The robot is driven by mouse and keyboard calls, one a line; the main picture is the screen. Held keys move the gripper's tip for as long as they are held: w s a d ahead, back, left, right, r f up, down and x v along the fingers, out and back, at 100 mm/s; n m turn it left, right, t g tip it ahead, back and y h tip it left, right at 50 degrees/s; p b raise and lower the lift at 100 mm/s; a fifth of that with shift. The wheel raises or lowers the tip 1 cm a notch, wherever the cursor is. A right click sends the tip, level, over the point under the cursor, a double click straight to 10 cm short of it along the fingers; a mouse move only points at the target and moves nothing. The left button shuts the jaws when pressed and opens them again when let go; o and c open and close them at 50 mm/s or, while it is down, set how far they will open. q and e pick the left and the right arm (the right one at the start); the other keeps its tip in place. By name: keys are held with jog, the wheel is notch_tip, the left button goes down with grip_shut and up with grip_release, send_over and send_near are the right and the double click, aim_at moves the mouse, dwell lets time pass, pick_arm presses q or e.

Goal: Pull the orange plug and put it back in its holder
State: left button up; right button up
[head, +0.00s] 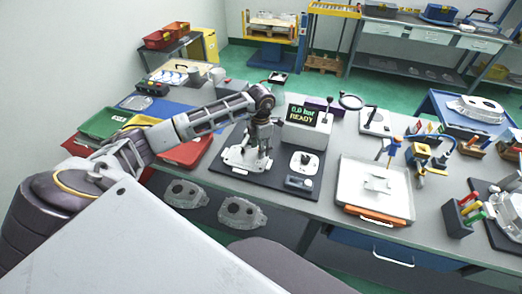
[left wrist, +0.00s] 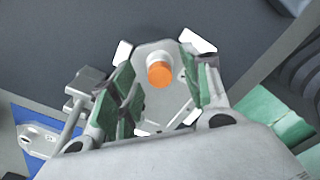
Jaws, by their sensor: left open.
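The orange plug (left wrist: 159,73) shows in the left wrist view, its round orange end facing the camera, on a pale metal casting (left wrist: 150,103). My left gripper (left wrist: 157,78) is open, with a green-padded finger on each side of the plug and visible gaps to it. In the head view my left gripper (head: 262,149) points down over the casting (head: 236,160) on a dark mat, and hides the plug there. I cannot tell for sure which item is the plug's holder. My right gripper is not in view.
A grey tester (head: 306,133) reading "0.0 bar READY" stands right behind the casting. A small white fixture (head: 305,162) and a grey block (head: 298,182) share the mat. A white tray (head: 349,190) and a rack with coloured handles (head: 459,218) are further right.

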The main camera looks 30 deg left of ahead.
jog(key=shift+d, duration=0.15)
pick_arm(q)
jog(key=c, duration=0.8)
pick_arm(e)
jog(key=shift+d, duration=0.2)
pick_arm(q)
jog(key=shift+r, duration=0.1)
notch_tip(320, 180, up, 10)
jog(key=b, duration=0.1)
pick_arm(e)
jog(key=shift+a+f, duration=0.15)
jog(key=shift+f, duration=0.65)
pick_arm(q)
jog(key=shift+s, duration=0.1)
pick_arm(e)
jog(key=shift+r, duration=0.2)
